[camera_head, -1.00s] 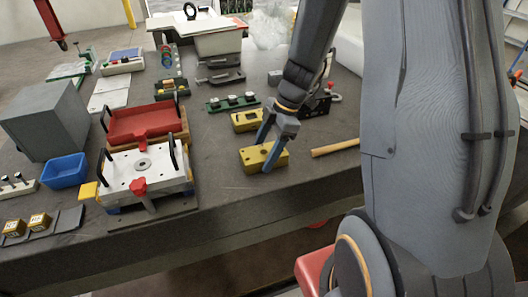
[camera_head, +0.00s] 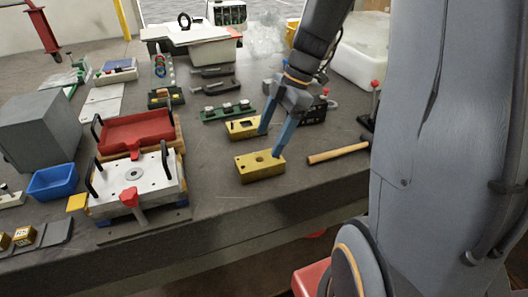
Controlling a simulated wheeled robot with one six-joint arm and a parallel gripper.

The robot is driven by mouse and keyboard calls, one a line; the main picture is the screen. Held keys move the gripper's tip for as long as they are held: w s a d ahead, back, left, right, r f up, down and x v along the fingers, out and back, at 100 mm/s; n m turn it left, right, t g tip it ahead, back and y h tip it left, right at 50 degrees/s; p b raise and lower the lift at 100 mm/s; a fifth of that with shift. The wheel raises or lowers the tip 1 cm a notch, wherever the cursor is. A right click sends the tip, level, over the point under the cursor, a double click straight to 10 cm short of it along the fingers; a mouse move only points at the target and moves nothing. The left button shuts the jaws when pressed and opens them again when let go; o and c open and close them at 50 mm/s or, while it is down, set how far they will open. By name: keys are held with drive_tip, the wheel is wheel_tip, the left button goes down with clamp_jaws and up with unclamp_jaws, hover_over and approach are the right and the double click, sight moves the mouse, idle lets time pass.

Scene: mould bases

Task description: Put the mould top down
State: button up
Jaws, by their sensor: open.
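A yellow mould block with a round hole in its top (camera_head: 260,167) lies on the dark table near the front edge. A second yellow mould piece with a dark recess (camera_head: 243,128) lies just behind it. My gripper (camera_head: 269,143) is open above and behind the front block, its two blue fingers spread wide. One fingertip is close to the front block's rear right corner and the other is by the rear piece; I cannot tell whether they touch. Nothing is between the fingers.
A hammer with a wooden handle (camera_head: 337,152) lies to the right. A silver plate fixture (camera_head: 136,181) and a red tray (camera_head: 138,132) stand to the left. A green strip with knobs (camera_head: 228,111) lies behind. Table between fixture and block is clear.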

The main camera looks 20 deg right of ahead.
drive_tip(key=s+a+f+m+h, duration=0.1)
drive_tip(key=s+m, duration=0.1)
drive_tip(key=m, duration=0.3)
drive_tip(key=s+f+m+h, duration=0.1)
drive_tip(key=s+m, duration=0.2)
drive_tip(key=m, duration=0.2)
drive_tip(key=s+a+f+m+t+h, duration=0.1)
drive_tip(key=s+m+h, duration=0.1)
drive_tip(key=m, duration=0.3)
drive_tip(key=shift+s+a+b, duration=0.3)
drive_tip(key=shift+s+b, duration=0.05)
drive_tip(key=shift+s, duration=0.3)
drive_tip(key=shift+s+a+f+m, duration=0.2)
drive_tip(key=shift+s+m, duration=0.1)
drive_tip(key=shift+m, duration=0.45)
drive_tip(key=shift+s+a+f+m, duration=0.15)
drive_tip(key=shift+s+m, duration=0.15)
drive_tip(key=shift+m, duration=0.45)
